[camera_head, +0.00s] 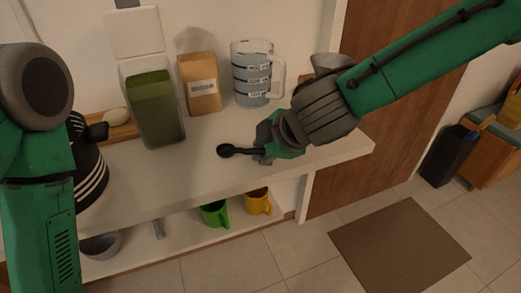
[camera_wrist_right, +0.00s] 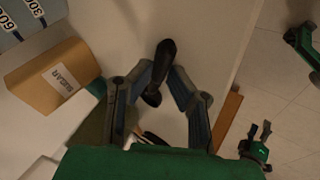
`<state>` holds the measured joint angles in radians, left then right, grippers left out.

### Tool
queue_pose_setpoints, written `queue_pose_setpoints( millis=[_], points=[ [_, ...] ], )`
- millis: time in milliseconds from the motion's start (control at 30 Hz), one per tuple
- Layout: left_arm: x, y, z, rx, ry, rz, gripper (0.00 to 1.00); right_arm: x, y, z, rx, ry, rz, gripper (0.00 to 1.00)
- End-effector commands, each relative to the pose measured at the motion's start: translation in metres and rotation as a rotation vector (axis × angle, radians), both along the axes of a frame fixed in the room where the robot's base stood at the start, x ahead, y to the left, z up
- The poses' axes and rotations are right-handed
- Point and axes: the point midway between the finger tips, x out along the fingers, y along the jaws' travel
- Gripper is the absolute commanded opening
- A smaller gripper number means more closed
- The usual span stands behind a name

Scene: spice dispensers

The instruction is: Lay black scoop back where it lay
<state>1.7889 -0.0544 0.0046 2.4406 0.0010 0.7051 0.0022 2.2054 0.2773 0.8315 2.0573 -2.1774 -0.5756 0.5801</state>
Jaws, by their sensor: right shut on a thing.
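My right gripper (camera_head: 265,148) reaches in from the right and is shut on the black scoop (camera_head: 230,151). The scoop points left from the fingers, over the white counter near its front edge. I cannot tell whether it touches the counter. In the right wrist view the scoop (camera_wrist_right: 165,59) sits between the fingers of my right gripper (camera_wrist_right: 160,84), which hide part of it. My left arm is at the left of the head view, and its gripper is outside that picture.
On the counter (camera_head: 195,170) stand a measuring jug (camera_head: 251,75), a brown sugar bag (camera_head: 200,84), a green container (camera_head: 154,108) and a black striped vessel (camera_head: 91,178). Green (camera_head: 215,214) and yellow (camera_head: 259,202) mugs are on the shelf below. The front middle counter is clear.

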Motion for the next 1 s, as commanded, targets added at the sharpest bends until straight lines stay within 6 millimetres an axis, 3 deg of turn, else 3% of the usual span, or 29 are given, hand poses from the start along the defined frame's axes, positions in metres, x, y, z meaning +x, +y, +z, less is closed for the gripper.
queue_pose_setpoints(
  millis=[33, 333, 367, 400, 433, 1000],
  points=[
    [0.0001, 0.0, -0.0029, 0.0, 0.0, 0.0, 0.38, -0.0053, -0.0029, -0.0148, -0.011, 0.024, 0.0, 0.0],
    [0.0002, -0.0001, -0.0033, 0.0, 0.0, 0.0, 0.38, -0.0073, -0.0021, -0.0159, -0.012, 0.028, 0.003, 0.0],
    [0.0002, -0.0001, -0.0033, 0.0, 0.0, 0.0, 0.38, -0.0074, -0.0021, -0.016, -0.012, 0.028, 0.003, 0.23],
    [0.0002, -0.0001, -0.0032, 0.0, 0.0, 0.0, 0.38, -0.0074, -0.0021, -0.016, -0.012, 0.028, 0.003, 0.37],
    [0.0002, -0.0001, -0.0032, 0.0, 0.0, 0.0, 0.38, -0.0074, -0.0021, -0.016, -0.012, 0.028, 0.003, 0.41],
    [-0.0009, 0.0001, -0.0022, 0.0, -0.002, 0.0, 0.38, -0.0065, -0.002, -0.008, -0.007, 0.014, 0.002, 0.41]
  ],
)
